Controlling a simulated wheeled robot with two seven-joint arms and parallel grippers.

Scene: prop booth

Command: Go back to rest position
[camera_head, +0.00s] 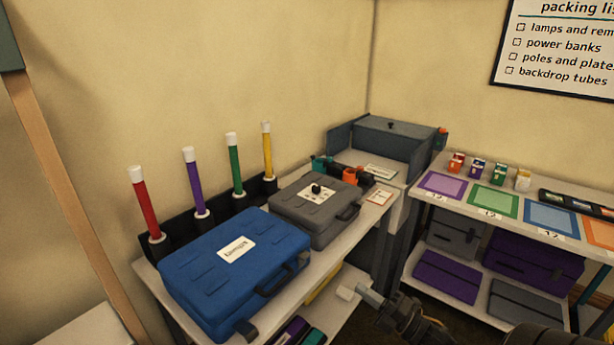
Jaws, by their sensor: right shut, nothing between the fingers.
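My right gripper (352,292) shows at the bottom, right of centre, with its dark arm coming in from the lower right. It is shut and empty, in front of the gap between the two tables and apart from the cases. A closed blue case (215,280) with a white label lies on the left table. A closed grey case (325,222) lies behind it with a small black object on top. My left gripper is not in view.
Red, purple, green and yellow tubes (235,165) stand in a black rack along the wall. A grey box (385,140) stands in the corner. The right table carries coloured mats (492,201) and small packs, with cases on its lower shelf. A wooden post (65,195) rises at left.

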